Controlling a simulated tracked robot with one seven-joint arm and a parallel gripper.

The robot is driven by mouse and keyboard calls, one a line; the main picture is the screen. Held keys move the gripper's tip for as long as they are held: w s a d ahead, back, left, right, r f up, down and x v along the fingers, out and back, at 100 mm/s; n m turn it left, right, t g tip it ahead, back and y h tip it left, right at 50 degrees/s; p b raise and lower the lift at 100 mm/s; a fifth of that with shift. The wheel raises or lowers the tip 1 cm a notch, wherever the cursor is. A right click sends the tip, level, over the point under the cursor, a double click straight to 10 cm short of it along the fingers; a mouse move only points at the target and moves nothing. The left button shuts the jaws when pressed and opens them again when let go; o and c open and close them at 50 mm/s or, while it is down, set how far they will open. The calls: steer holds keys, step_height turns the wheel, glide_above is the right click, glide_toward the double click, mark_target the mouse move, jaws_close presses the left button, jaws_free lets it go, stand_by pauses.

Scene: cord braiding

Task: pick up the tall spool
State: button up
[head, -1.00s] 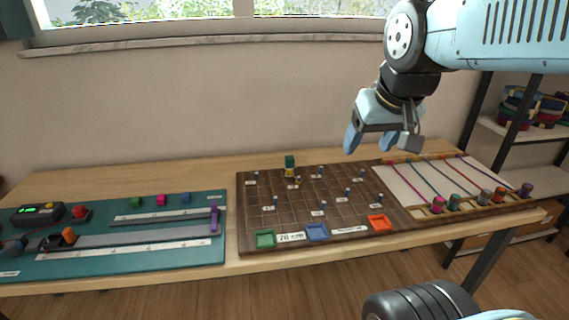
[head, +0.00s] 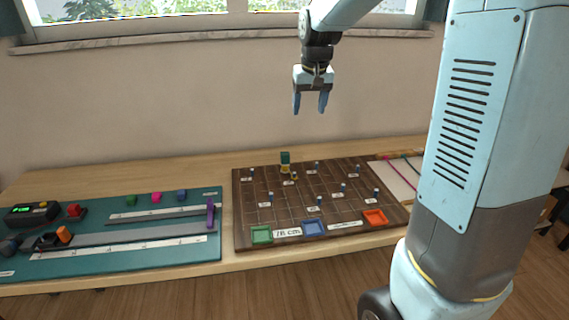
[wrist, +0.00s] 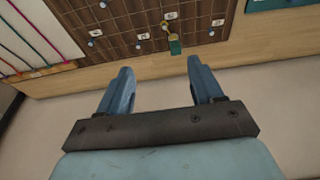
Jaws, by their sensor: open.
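A tall piece with a dark green top and a gold lower part, which looks like the tall spool (head: 285,161), stands at the back edge of the dark brown gridded board (head: 243,213). In the wrist view the spool (wrist: 175,45) shows at the board's edge, just beyond my fingertips and to the right of the middle. My gripper (head: 310,108) is open and empty, pointing down, well above the back of the board and a little right of the spool in the head view. Its two blue fingers (wrist: 159,67) stand wide apart in the wrist view.
A teal mat (head: 120,256) with rails lies left. A pale panel with cords (head: 389,174) lies right, partly hidden by my arm.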

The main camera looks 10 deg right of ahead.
steer(key=g, duration=0.2)
glide_toward(285, 153)
steer(key=f, duration=0.8)
steer(key=w+f, duration=0.1)
steer(key=f, duration=0.4)
steer(key=shift+a, duration=0.1)
steer(key=c, duration=1.1)
